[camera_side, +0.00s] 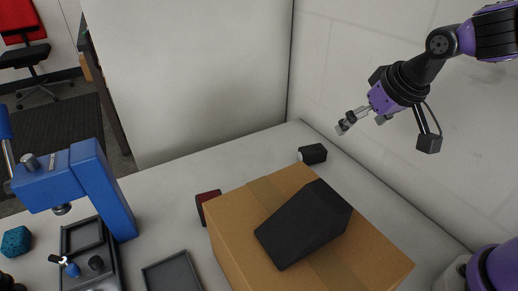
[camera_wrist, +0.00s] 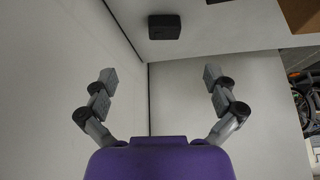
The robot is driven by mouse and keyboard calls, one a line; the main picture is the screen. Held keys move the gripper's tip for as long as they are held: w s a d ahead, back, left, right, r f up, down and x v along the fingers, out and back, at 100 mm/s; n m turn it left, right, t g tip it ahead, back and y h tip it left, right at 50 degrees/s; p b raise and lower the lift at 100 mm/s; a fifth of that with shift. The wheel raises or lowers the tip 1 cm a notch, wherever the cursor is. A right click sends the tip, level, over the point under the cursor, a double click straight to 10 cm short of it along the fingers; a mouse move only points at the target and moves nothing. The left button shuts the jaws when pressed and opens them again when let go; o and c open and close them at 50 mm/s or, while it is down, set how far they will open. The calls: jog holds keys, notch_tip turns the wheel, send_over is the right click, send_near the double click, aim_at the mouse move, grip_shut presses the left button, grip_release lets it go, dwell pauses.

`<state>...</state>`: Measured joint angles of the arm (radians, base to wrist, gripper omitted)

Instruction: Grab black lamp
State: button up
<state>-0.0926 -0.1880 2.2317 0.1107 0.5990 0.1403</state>
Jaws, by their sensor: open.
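A small black lamp (camera_side: 313,153) lies on the pale table near the back corner, with a lighter face at its left end. A dark block that looks like the same lamp shows at the top of the wrist view (camera_wrist: 164,27). A second small lamp (camera_side: 207,205), black with a red face, stands beside the cardboard box. My gripper (camera_side: 362,122) is open and empty, in the air above and to the right of the black lamp. In the wrist view the two fingers (camera_wrist: 160,76) are spread wide, with nothing between them.
A cardboard box (camera_side: 230,235) with a large black wedge (camera_side: 305,225) on top stands in front of the black lamp. Walls (camera_side: 400,100) close off the back and right. A blue press (camera_side: 90,180) and dark trays (camera_side: 172,275) stand at the left.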

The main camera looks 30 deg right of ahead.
send_near(313, 149)
jog(key=shift+m+h, duration=0.3)
jog(key=x, duration=0.3)
jog(key=a+x, duration=0.1)
jog(key=shift+d+f, duration=0.1)
jog(key=shift+f, duration=0.25)
jog(key=x, duration=0.5)
jog(key=shift+w+d+f, duration=0.2)
jog(key=shift+w+d, duration=0.05)
jog(key=shift+w, duration=0.05)
jog(key=c, duration=1)
